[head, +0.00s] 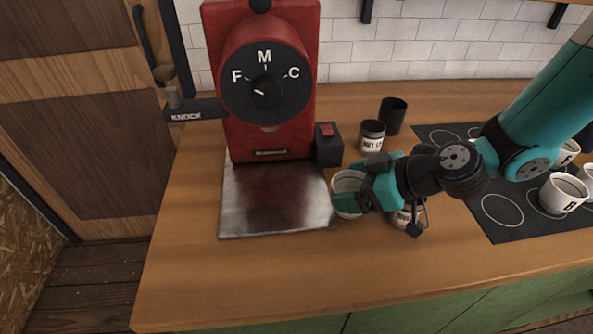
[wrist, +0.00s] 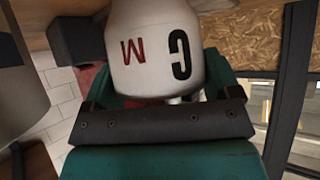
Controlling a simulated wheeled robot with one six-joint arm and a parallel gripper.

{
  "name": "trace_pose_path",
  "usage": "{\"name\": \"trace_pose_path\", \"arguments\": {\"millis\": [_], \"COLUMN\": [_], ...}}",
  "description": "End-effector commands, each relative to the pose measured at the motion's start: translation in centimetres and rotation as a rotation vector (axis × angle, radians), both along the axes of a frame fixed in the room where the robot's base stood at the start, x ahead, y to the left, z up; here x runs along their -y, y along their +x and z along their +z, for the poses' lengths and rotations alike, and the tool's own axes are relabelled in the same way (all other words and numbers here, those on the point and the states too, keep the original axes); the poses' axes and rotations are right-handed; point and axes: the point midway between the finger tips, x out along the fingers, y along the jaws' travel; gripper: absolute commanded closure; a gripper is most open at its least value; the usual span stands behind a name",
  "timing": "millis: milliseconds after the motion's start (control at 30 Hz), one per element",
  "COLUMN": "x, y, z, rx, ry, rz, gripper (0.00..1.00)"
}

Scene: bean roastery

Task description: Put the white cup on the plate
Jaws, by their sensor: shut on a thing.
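The white cup (head: 347,182) is in my gripper (head: 352,198), at the right edge of the metal plate in the head view. In the wrist view the white cup (wrist: 155,50) fills the upper middle and shows a red M and a black C. My gripper (wrist: 160,95) is shut on it. The metal plate (head: 265,200) is flat, grey and bare, with a reddish reflection, in front of the red grinder. My gripper hides part of the cup, and I cannot tell whether the cup touches anything below.
The red grinder (head: 262,80) stands behind the plate, with a small black box with a red switch (head: 328,145) beside it. A labelled jar (head: 372,136) and a dark cup (head: 393,116) stand behind my gripper. Lettered cups (head: 563,194) stand on a black mat (head: 497,222) at right. The front counter is clear.

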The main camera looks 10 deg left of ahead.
Motion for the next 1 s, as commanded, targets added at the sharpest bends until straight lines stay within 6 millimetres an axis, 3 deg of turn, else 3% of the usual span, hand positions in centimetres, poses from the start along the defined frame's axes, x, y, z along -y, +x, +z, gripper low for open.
{"name": "trace_pose_path", "arguments": {"millis": [300, 433, 667, 867, 1000], "x": [-8.3, -11.0, -13.1, -16.3, -15.9], "y": [2.6, 3.6, 4.4, 5.4, 5.4], "z": [0.7, 0.5, 0.3, 0.5, -1.2], "rx": [0.003, 0.003, 0.001, 0.003, 0.0], "ry": [0.001, 0.001, 0.002, 0.002, 0.001], "rz": [0.007, 0.004, 0.001, 0.002, -0.003], "gripper": [0.51, 0.51, 0.51, 0.51, 0.51]}}
